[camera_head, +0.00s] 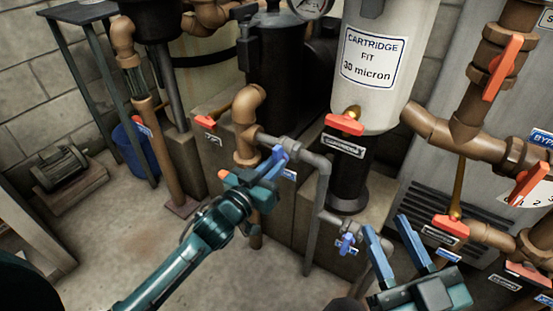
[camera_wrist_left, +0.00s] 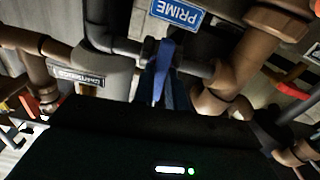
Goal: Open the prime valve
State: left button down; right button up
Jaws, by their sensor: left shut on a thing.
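The prime valve is on a grey pipe beside a brown elbow, with a blue PRIME label (camera_wrist_left: 177,13) in the left wrist view. Its blue handle (camera_wrist_left: 163,65) shows in front of the pipe, between my left fingers. My left gripper (camera_head: 276,160) is shut on the handle; in the head view fingers and handle overlap, so the handle's exact angle is unclear. My right gripper (camera_head: 388,226) is open and empty, low at the right, apart from the pipes.
Another small blue valve (camera_head: 346,243) sits lower on the grey pipes. Red-handled valves stand around, one below the white cartridge filter (camera_head: 378,95). Brown pipes (camera_head: 465,140) crowd the right. A blue bucket (camera_head: 138,155) and a motor (camera_head: 62,170) are at left; the floor there is clear.

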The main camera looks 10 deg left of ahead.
pick_arm(q)
jog(key=shift+r+n+p, duration=0.35)
jog(key=shift+n+p, duration=0.45)
jog(key=shift+n, duration=0.4)
jog(key=shift+n+p, duration=0.75)
jog(key=shift+n, duration=0.35)
jog(key=n+p, duration=0.2)
jog(key=n, duration=0.5)
jog(key=n+p, duration=0.1)
jog(key=shift+f, duration=0.25)
jog(key=n, duration=0.5)
jog(key=shift+f, duration=0.15)
jog(key=c, duration=1.3)
grip_release()
pick_arm(e)
jog(key=shift+s+d+f+n+g+h, duration=0.15)
jog(key=shift+d+n+g+h, duration=0.25)
jog(key=shift+d+n+h, duration=0.25)
